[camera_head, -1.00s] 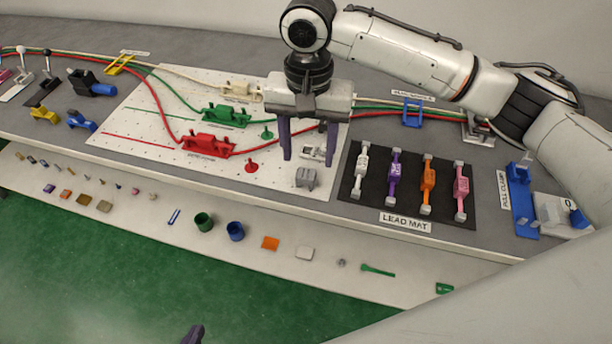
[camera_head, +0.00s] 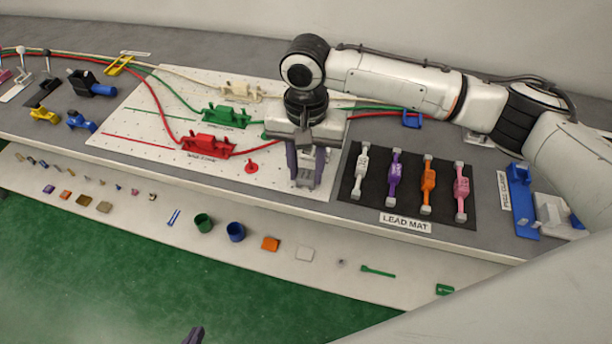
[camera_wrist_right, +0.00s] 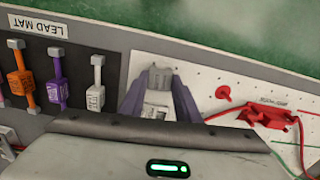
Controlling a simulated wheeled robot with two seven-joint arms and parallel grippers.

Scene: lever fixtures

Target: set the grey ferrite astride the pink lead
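The grey ferrite (camera_head: 304,178) stands near the front edge of the white pegboard, partly hidden by my right gripper (camera_head: 306,174). In the right wrist view the ferrite (camera_wrist_right: 159,78) lies between the two spread purple-grey fingers of that gripper (camera_wrist_right: 158,92); the fingers do not look closed on it. The pink lead (camera_head: 462,192) is the rightmost of the leads on the black lead mat (camera_head: 378,207), with grey end blocks and a pink block at its middle. Only a dark tip of my left gripper (camera_head: 193,335) shows at the bottom edge.
White (camera_head: 361,172), purple (camera_head: 395,178) and orange (camera_head: 428,179) leads lie between the ferrite and the pink lead. A red clamp (camera_head: 208,145) and red peg (camera_head: 251,168) are left of my gripper. A blue pull clamp (camera_head: 522,202) stands right of the mat.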

